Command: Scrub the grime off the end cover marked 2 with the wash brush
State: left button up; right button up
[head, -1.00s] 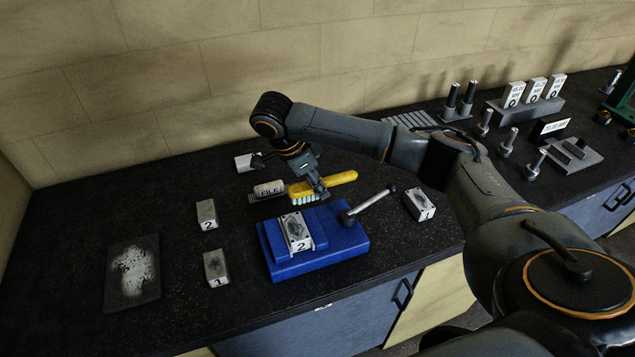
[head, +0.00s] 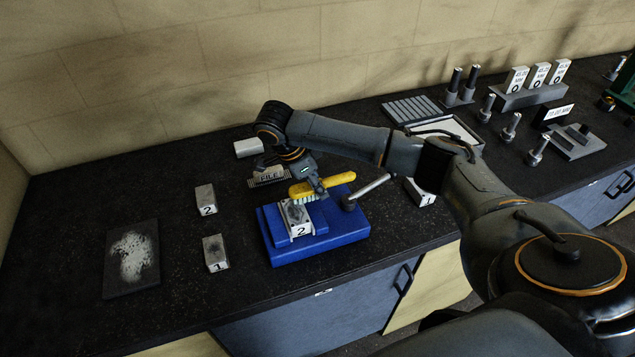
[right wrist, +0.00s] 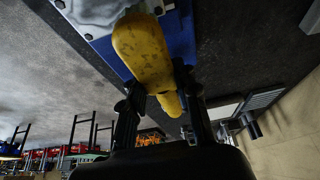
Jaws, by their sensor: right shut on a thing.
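The end cover marked 2 (head: 297,222) sits in a blue fixture (head: 323,257) on the bench, with a dark grimy patch on its top. My right gripper (head: 321,190) is shut on the yellow wash brush (head: 341,179). The brush's pale bristles point down, just above or at the cover's far right end; I cannot tell whether they touch. In the right wrist view the brush (right wrist: 142,48) lies between the fingers, with the blue fixture (right wrist: 182,36) behind it. My left gripper is not in view.
A lever handle (head: 368,190) rises at the fixture's right. Other blocks marked 2 (head: 205,199) and 1 (head: 215,252) stand left, near a dark plate with a pale patch (head: 131,258). A FILE brush (head: 268,176) lies behind. Another block marked 1 (head: 419,193) is at right.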

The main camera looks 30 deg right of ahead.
jog(key=shift+f, duration=0.55)
dwell(0.6)
